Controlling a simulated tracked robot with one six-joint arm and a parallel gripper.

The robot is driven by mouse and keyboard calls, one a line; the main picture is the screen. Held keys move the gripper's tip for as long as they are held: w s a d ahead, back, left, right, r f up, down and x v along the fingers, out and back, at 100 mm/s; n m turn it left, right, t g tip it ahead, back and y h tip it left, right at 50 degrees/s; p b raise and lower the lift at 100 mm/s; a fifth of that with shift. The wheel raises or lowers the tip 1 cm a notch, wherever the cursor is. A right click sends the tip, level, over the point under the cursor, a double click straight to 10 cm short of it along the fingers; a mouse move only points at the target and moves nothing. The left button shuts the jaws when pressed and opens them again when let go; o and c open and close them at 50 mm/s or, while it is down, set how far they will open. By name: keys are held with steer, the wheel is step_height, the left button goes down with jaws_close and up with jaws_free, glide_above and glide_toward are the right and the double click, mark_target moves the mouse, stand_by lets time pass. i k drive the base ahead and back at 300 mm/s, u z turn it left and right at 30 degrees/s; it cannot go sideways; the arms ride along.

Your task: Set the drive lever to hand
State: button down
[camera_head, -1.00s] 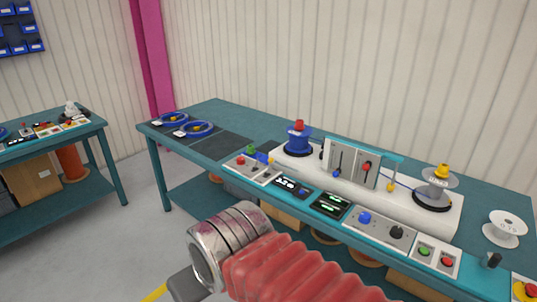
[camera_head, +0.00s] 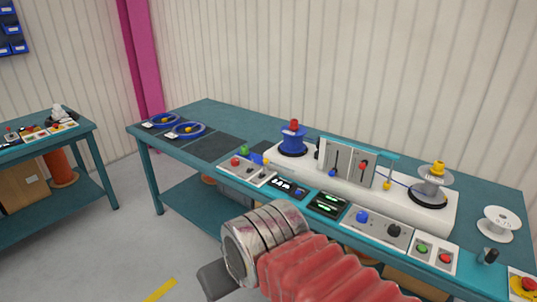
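The machine on the teal bench carries several controls, and I cannot read which is the drive lever. An upright grey panel (camera_head: 347,162) has levers in slots, one with a blue knob (camera_head: 332,173) and one with a red knob (camera_head: 362,166). A dark lever (camera_head: 489,256) stands at the front right edge. A left control plate (camera_head: 247,171) has a red knob and other small controls. My gripper (camera_head: 214,282) shows only as a dark grey part at the bottom, in front of the bench and apart from all controls. Its fingertips are not clear.
A blue spool (camera_head: 293,138) and a pale spool (camera_head: 434,182) stand on the white machine bed. Black and blue knobs, displays and green and red buttons line the front edge. A white reel (camera_head: 497,223) lies at right. A second bench (camera_head: 62,150) stands at left.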

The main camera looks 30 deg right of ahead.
mark_target(253, 156)
steer(key=u, duration=0.05)
steer(key=i, duration=1)
steer(key=z, duration=0.05)
